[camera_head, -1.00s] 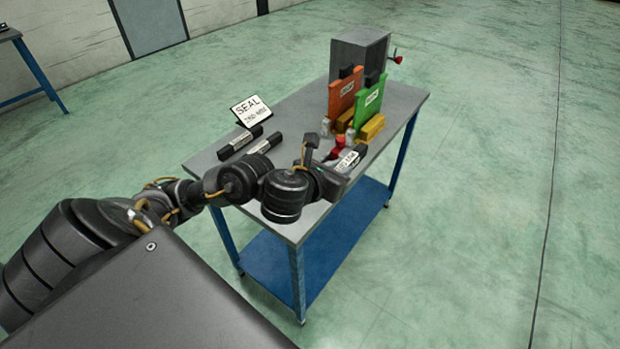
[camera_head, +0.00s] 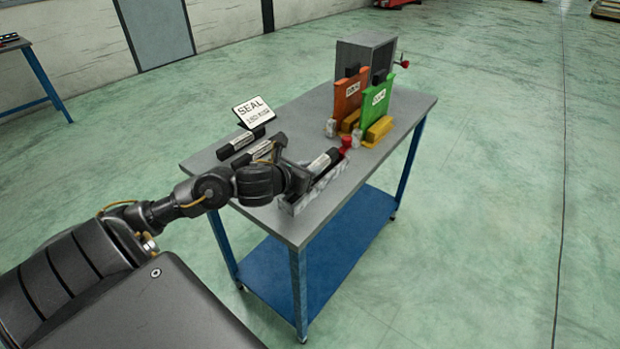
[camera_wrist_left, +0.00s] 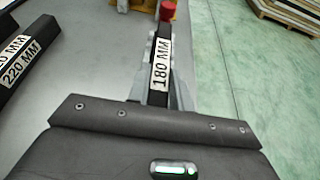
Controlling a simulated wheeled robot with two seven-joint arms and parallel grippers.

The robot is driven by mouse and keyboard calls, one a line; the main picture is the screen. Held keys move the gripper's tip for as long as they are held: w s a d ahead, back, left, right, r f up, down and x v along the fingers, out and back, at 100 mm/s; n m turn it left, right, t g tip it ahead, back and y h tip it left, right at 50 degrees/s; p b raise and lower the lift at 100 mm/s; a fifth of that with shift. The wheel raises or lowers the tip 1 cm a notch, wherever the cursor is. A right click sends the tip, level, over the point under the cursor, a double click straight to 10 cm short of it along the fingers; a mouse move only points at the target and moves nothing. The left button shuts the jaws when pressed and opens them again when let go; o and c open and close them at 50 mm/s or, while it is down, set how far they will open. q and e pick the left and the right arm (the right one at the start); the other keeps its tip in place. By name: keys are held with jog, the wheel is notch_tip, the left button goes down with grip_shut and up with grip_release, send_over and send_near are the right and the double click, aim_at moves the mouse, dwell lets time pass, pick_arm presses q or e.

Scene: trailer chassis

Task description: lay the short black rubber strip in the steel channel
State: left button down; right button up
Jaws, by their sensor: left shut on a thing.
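A short black strip (camera_head: 325,160) with a white label is held by my left gripper (camera_head: 302,178), which is shut on it. The label reads 180 MM on the strip (camera_wrist_left: 160,70) in the left wrist view. The grey steel channel (camera_head: 291,207) lies on the table under the strip, roughly in line with it. In the wrist view, the channel's wall (camera_wrist_left: 182,97) shows beside the strip. I cannot tell whether the strip touches the channel floor. The fingertips are mostly hidden. My right gripper is not in view.
Two longer black strips (camera_head: 240,143) lie left on the table (camera_head: 300,115), by a SEAL sign (camera_head: 254,110). Behind are orange (camera_head: 350,95) and green (camera_head: 374,104) panels, yellow blocks and a grey box (camera_head: 365,55).

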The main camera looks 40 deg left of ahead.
pick_arm(q)
jog(key=shift+f, duration=1.05)
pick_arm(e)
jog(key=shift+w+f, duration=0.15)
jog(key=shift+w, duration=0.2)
